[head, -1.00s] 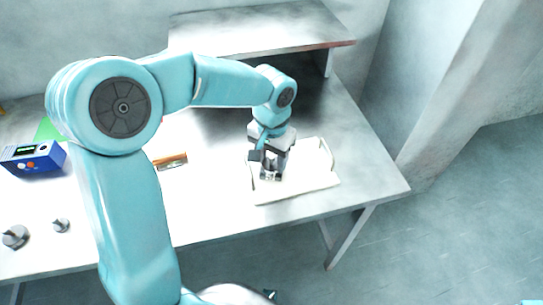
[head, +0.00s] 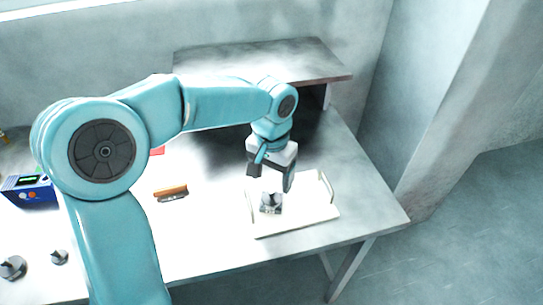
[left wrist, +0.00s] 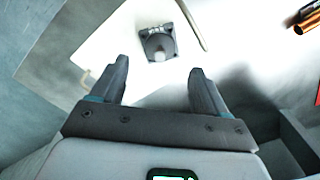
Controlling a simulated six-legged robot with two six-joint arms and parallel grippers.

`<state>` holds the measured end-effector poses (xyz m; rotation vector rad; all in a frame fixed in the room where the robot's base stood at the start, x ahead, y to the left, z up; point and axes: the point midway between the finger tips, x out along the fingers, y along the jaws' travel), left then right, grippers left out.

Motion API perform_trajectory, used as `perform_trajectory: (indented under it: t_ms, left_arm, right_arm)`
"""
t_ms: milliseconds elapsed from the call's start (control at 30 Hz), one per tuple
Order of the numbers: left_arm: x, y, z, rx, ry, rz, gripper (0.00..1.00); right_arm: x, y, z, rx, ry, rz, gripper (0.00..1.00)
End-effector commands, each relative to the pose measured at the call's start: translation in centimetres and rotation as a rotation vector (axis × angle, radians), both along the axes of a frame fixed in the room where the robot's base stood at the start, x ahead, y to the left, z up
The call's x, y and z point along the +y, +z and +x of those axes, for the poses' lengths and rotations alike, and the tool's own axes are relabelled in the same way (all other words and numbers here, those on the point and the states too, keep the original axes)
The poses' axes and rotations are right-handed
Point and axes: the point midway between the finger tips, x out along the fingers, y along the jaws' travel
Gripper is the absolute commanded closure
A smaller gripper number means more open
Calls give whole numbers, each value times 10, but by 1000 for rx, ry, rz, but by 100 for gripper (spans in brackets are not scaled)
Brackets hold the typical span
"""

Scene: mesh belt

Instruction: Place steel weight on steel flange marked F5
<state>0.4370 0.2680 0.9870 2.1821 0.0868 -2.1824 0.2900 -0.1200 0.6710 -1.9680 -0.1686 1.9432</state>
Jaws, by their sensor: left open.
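A small grey steel piece (head: 271,203) sits in the white tray (head: 292,228). In the left wrist view it is a dark, squarish flange (left wrist: 148,43) with a lighter rounded steel weight (left wrist: 160,54) standing on it, near its middle. I cannot read an F5 mark. My left gripper (head: 271,180) is above the piece, apart from it, with open, empty jaws. The jaws also show in the left wrist view (left wrist: 157,70), on either side of the piece. My right gripper is not in view.
Two grey knobbed pieces (head: 12,267) (head: 59,257) stand at the table's left front. A blue device (head: 28,190) is behind them. A brown-orange item (head: 171,193) lies left of the tray. A raised shelf (head: 260,62) stands at the back.

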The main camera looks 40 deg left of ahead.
Motion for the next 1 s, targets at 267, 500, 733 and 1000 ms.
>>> perform_trajectory:
  t_ms: [267,500,733,1000]
  left_arm:
    - [0,56,0,-2,-1,0,25]
    - [0,68,0,1,-1,-1,25]
    - [0,67,0,1,-1,0,25]
    - [0,71,0,1,0,0,25]
  right_arm:
    - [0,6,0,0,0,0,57]
    - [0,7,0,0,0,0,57]
    - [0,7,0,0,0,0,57]
    - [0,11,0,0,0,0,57]
